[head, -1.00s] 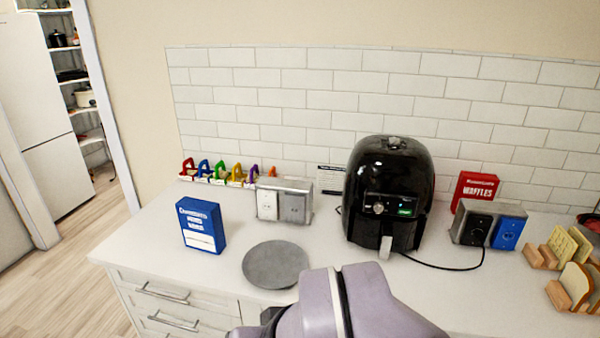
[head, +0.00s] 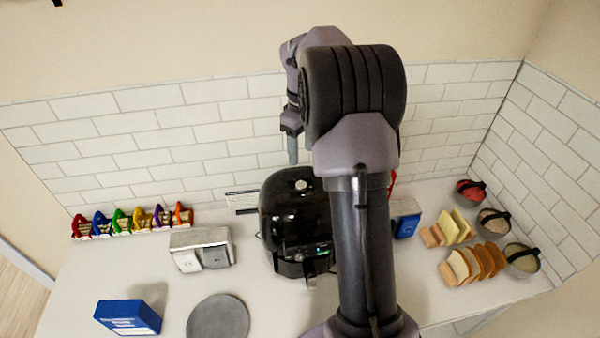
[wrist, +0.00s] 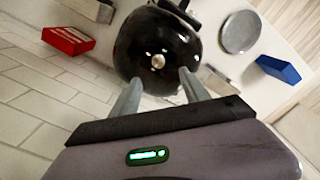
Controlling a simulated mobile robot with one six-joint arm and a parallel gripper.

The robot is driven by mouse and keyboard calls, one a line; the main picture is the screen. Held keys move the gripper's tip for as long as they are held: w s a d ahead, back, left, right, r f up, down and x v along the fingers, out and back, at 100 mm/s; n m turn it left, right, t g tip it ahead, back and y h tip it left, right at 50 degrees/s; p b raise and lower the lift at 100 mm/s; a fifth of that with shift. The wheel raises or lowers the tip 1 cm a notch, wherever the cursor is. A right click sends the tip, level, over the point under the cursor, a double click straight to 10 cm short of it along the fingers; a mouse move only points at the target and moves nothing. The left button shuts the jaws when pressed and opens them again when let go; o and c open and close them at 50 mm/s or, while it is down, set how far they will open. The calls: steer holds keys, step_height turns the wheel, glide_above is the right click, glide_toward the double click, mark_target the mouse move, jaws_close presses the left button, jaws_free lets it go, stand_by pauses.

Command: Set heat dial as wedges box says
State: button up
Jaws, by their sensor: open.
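The black air fryer (head: 290,215) stands near the back wall. Its front carries a small round dial (head: 299,257) and a green display (head: 322,252); the dial's setting is too small to read. A blue box (head: 128,317) with a white label lies in view at the front left; its text is not readable. It also shows in the wrist view (wrist: 278,68). My gripper (head: 292,155) is open and empty, pointing down above the back of the air fryer. In the wrist view its fingers (wrist: 160,78) straddle the view of the air fryer's top knob (wrist: 158,61).
A red box (wrist: 67,41) stands behind my arm. Bread slices (head: 475,262), bowls (head: 520,257), coloured clips (head: 130,220) and a grey disc (head: 218,318) are around.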

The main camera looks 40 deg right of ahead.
mark_target(301, 184)
steer(key=f, duration=1.1)
steer(key=shift+w+d+f, duration=0.1)
steer(key=shift+w+f, duration=0.1)
steer(key=shift+f, duration=0.15)
steer(key=shift+w+d+f, duration=0.1)
steer(key=shift+w+f, duration=0.05)
steer(key=shift+f, duration=0.4)
steer(key=shift+r, duration=0.1)
steer(key=shift+c, duration=0.4)
jaws_close()
